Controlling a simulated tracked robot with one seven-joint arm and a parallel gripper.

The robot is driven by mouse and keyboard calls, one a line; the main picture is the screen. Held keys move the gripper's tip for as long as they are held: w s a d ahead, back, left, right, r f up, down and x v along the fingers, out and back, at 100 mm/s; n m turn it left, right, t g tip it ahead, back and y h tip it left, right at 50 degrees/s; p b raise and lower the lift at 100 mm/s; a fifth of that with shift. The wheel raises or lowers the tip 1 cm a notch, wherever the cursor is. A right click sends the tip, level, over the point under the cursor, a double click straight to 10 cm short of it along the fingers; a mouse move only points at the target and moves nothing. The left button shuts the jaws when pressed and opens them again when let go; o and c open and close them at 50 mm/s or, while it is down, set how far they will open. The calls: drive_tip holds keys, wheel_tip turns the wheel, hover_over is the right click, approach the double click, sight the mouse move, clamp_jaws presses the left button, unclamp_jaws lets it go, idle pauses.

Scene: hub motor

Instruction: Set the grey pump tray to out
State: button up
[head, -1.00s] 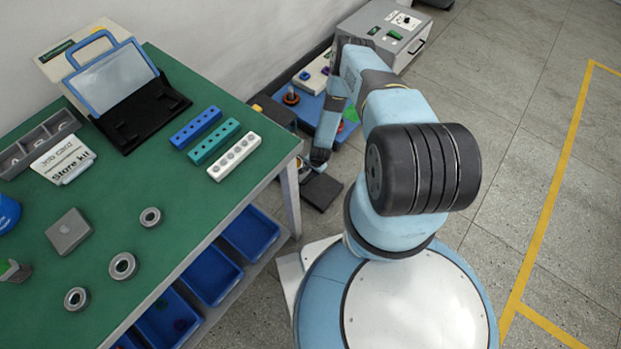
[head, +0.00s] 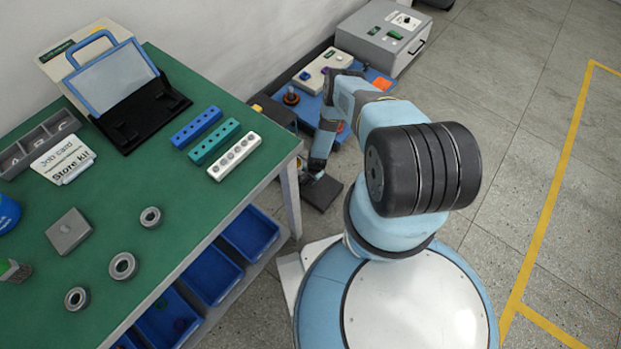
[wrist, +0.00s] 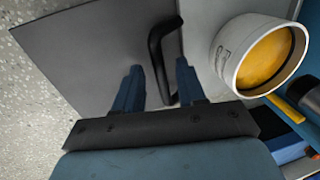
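A flat dark grey plate (wrist: 90,50), which looks like the pump tray, fills the upper left of the wrist view. A black bar handle (wrist: 156,50) stands at its right edge, beside a lighter grey surface. My gripper (wrist: 158,68) has its two blue fingers apart, one on each side of the handle. The handle is closer to the right finger, and no grip on it shows. In the head view the dark plate (head: 322,193) lies low beyond the table, just below my wrist. The fingertips are hard to make out there.
A white cylinder with a yellow inside (wrist: 262,55) stands close right of the handle. A blue base (head: 308,106) with coloured parts and a grey box (head: 381,38) are at the back. The green table (head: 150,190) is at left; the floor at right is clear.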

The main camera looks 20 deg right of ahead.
drive_tip(key=shift+c, duration=0.4)
clamp_jaws()
